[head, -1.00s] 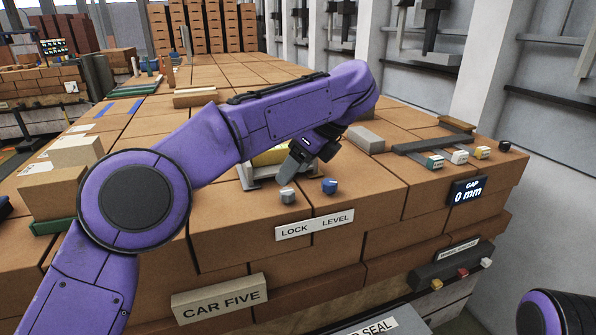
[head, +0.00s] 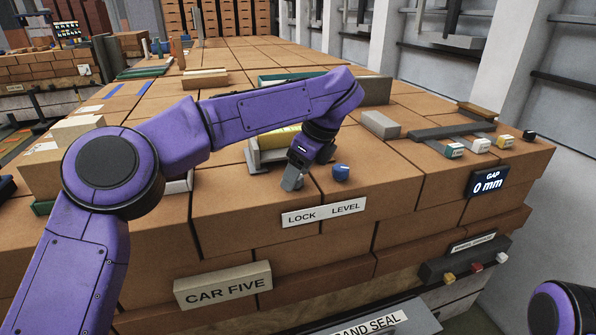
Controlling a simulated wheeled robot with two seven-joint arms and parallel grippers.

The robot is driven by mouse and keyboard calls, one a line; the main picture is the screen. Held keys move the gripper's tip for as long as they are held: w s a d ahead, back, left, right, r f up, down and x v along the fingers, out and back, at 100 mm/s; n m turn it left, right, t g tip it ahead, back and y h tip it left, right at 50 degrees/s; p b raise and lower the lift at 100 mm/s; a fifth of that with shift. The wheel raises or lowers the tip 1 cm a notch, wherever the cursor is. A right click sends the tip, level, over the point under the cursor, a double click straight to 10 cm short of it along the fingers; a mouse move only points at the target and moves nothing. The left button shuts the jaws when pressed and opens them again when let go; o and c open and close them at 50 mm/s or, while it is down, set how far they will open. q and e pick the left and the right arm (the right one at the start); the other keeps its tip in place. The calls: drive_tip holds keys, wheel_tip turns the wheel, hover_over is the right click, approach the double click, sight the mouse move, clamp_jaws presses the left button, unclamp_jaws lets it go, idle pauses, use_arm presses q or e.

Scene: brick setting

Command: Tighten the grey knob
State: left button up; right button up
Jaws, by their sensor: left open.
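The grey knob by the LOCK half of the LOCK LEVEL label (head: 323,212) is not clearly visible now, hidden at or behind the fingers of my left gripper (head: 292,180). The left gripper is open and points down right over the knob's place at the front edge of the brick top. I cannot tell whether the fingers touch the knob. The blue knob (head: 341,172) stands just to the right, above LEVEL, clear of the gripper. A yellow block (head: 283,138) in a pale holder (head: 254,157) is partly hidden behind my left wrist. My right gripper is out of view.
A grey block (head: 380,125) lies behind to the right. A dark rail with small white, green and yellow blocks (head: 480,145) and a GAP display reading 0 mm (head: 488,183) are at the right.

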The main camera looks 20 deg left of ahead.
use_arm(q)
drive_tip(key=c, duration=1)
drive_tip(key=shift+c, duration=0.2)
drive_tip(key=shift+f, duration=0.1)
